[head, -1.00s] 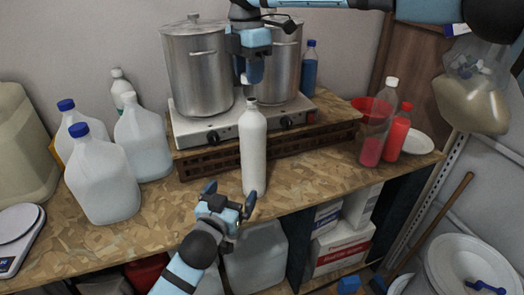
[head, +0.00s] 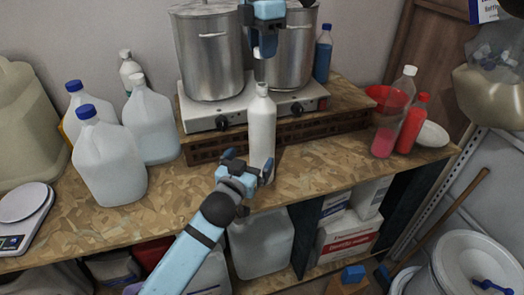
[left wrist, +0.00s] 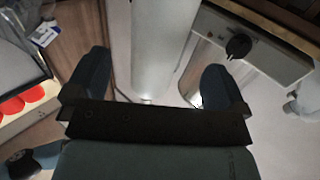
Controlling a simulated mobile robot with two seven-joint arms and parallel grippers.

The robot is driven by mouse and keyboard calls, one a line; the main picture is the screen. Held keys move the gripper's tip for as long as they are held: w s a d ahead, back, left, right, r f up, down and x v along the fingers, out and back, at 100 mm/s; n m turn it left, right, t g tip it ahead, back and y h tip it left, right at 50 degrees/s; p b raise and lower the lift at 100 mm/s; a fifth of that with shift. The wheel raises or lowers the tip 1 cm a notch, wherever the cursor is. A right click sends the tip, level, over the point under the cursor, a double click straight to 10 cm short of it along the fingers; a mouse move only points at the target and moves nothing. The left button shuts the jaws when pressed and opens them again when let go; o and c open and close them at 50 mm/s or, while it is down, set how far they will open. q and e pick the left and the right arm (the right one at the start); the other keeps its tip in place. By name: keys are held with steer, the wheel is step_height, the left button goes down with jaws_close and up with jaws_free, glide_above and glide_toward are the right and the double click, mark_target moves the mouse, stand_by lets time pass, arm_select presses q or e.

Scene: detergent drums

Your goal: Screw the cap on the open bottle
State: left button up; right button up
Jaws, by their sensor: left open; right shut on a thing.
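The open bottle (head: 262,130) is white and stands upright on the wooden bench, before the hot plate. It also shows in the left wrist view (left wrist: 160,45), in the gap between the fingers. My left gripper (head: 248,164) is open at the bottle's lower part; I cannot tell whether it touches. Its dark fingers show on both sides of the bottle in the left wrist view (left wrist: 156,88). My right gripper (head: 264,40) is shut on a small white cap (head: 257,53), mostly hidden by the fingers. The cap is above the bottle's mouth, apart from it.
Two steel pots (head: 210,60) stand on the hot plate (head: 235,112) behind the bottle. Blue-capped jugs (head: 108,165) stand left, with a scale (head: 22,212) at the edge. A pink-filled bottle (head: 388,130) and red bottle (head: 412,125) stand right. Bench front is clear.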

arm_select(q)
steer(key=x, duration=0.8)
steer(key=shift+w+d, duration=0.1)
steer(key=shift+w, duration=0.05)
steer(key=shift+c, duration=0.5)
steer(key=c, duration=1.1)
arm_select(e)
glide_above(263, 96)
steer(key=w, duration=0.1)
steer(key=shift+w+f, duration=0.2)
steer(key=shift+f, duration=2.3)
steer(key=shift+f, duration=0.1)
steer(key=shift+f, duration=0.8)
steer(key=shift+f, duration=0.55)
